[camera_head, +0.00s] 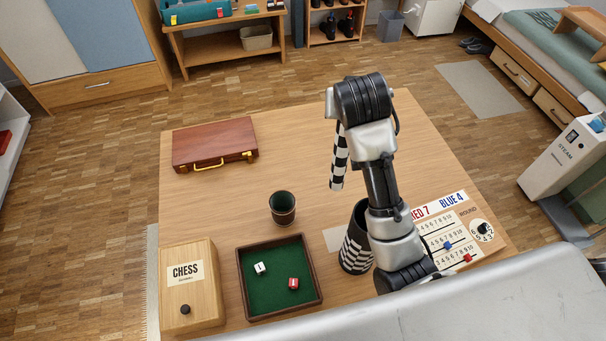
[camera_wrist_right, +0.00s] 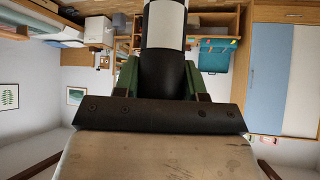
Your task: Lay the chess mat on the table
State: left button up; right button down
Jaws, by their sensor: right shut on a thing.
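The chess mat (camera_head: 339,160) is a rolled black-and-white checkered tube. It hangs upright above the table (camera_head: 290,165) in the head view, left of my right arm, which hides part of it. In the right wrist view the mat (camera_wrist_right: 164,28) stands between the green fingers of my right gripper (camera_wrist_right: 162,80), which is shut on it. In the head view the right gripper is hidden behind the arm. My left gripper is in neither view.
A brown case (camera_head: 214,146), a dark cup (camera_head: 283,207), a green dice tray (camera_head: 242,282), a CHESS box (camera_head: 199,260) and a scoreboard (camera_head: 452,217) lie on the table. A checkered-patterned black container (camera_head: 352,250) stands beside my arm.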

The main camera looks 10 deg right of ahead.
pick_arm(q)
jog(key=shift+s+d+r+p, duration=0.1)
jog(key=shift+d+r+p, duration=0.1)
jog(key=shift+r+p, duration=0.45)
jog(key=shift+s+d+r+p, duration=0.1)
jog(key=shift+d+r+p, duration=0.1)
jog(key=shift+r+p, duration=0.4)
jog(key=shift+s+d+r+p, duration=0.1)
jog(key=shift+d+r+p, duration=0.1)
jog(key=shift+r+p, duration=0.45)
pick_arm(e)
jog(key=w+a+f, duration=0.6)
jog(key=a+f, duration=0.3)
jog(key=f, duration=0.2)
jog(key=shift+w+a, duration=0.3)
jog(key=shift+w, duration=0.05)
jog(key=c, duration=1)
grip_release()
jog(key=shift+f, duration=0.1)
jog(key=shift+c, duration=0.2)
jog(key=o, duration=0.4)
